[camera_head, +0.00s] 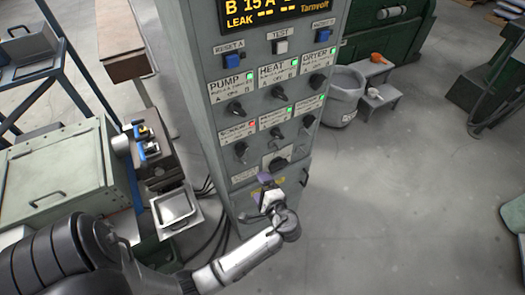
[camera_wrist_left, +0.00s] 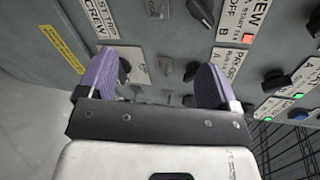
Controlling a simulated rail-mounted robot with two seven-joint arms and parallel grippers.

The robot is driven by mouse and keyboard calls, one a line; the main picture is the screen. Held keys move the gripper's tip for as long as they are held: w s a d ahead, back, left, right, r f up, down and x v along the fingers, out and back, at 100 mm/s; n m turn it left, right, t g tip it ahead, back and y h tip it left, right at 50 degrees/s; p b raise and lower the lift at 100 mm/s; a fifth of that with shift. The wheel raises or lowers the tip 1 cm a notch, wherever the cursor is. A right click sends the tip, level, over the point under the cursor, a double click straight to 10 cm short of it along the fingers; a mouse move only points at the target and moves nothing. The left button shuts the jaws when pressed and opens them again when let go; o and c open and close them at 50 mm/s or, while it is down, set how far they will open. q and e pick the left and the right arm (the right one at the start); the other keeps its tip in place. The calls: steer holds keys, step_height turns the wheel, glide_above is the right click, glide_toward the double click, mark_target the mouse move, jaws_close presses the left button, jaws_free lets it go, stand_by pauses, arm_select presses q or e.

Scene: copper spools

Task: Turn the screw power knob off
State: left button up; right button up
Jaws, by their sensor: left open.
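The screw knob (camera_head: 241,150) is a dark rotary knob in the lower row of the grey cabinet's panel. Its label carries a red light (camera_head: 252,123). In the left wrist view the knob (camera_wrist_left: 200,12) is cut by the top edge, with the red light (camera_wrist_left: 247,38) beside its label. My left gripper (camera_head: 265,180) is in front of the cabinet, below that knob. In the left wrist view its two purple fingers (camera_wrist_left: 160,80) are wide apart with nothing gripped between them. My right gripper is not in view.
Other dark knobs (camera_head: 278,133) with green lights sit close by on the panel. A larger dark switch (camera_head: 278,164) is below them. A bench with a metal box (camera_head: 60,175) stands left. A grey bin (camera_head: 342,95) stands right, with open floor before it.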

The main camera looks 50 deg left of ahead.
mark_target(243, 153)
arm_select(q)
steer(key=a+r+m+y+p, duration=0.1)
steer(key=a+m, duration=0.1)
steer(key=a, duration=0.2)
steer(key=w+a+r+m+y, duration=0.1)
steer(key=a, duration=0.3)
steer(key=w+a+r+m+p, duration=0.1)
steer(key=a+m, duration=0.1)
steer(key=a, duration=0.2)
steer(key=shift+a+m+y+p, duration=0.3)
steer(key=shift+y, duration=0.1)
steer(key=shift+a, duration=0.6)
steer(key=shift+c, duration=0.4)
